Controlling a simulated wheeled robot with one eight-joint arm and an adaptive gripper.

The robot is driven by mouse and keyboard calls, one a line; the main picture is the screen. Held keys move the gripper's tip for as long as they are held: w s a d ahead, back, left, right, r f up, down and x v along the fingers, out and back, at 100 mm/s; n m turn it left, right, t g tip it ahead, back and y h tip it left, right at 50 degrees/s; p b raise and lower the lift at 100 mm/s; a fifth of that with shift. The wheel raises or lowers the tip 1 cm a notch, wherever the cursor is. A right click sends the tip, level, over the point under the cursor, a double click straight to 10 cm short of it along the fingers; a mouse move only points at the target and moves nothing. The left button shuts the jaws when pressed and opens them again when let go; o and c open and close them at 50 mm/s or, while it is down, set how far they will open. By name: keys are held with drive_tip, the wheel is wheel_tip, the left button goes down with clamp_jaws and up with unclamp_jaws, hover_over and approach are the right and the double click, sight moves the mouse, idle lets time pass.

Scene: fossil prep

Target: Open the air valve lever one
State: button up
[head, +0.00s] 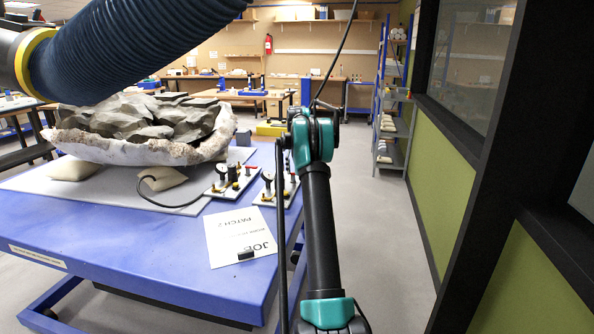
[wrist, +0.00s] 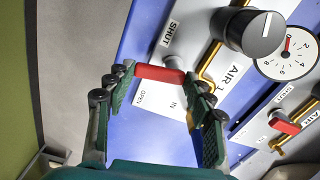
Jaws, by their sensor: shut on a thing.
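The red lever (wrist: 160,74) of the AIR 1 valve lies between the fingertips of my gripper (wrist: 158,82) in the wrist view. The fingers are shut on its two ends. A SHUT label (wrist: 170,32) is above the lever and an OPEN label (wrist: 148,98) is just below it. The lever's pivot is not clear. The AIR 1 panel (wrist: 222,68) carries a brass-coloured pipe and a black knob (wrist: 252,32). In the head view, the right-hand valve panel (head: 268,197) stands near the table edge, partly hidden by my arm; my fingertips are not distinguishable there.
A second panel with its own red lever (wrist: 285,122) sits close by. A dial (wrist: 288,50) is beside the knob. On the blue table (head: 150,240) are a job sheet (head: 238,236) and a jacketed fossil block (head: 150,150). A green-panelled wall (head: 440,185) stands right, beyond open floor.

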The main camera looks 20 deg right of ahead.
drive_tip(key=n, duration=0.4)
drive_tip(key=shift+w+d, duration=0.1)
drive_tip(key=shift+w, duration=0.25)
drive_tip(key=n, duration=0.4)
drive_tip(key=shift+w, duration=0.3)
drive_tip(key=n, duration=0.3)
drive_tip(key=shift+w+a+n, duration=0.2)
drive_tip(key=shift+w+n, duration=0.1)
drive_tip(key=shift+n, duration=0.1)
drive_tip(key=shift+w+a+n, duration=0.1)
drive_tip(key=shift+a+n, duration=0.05)
drive_tip(key=shift+n, duration=0.75)
drive_tip(key=shift+w+a+n, duration=0.1)
drive_tip(key=shift+n, duration=0.8)
drive_tip(key=o, duration=1.2)
drive_tip(key=shift+c, duration=0.2)
drive_tip(key=shift+r, duration=0.1)
wheel_tip(320, 180, up, 12)
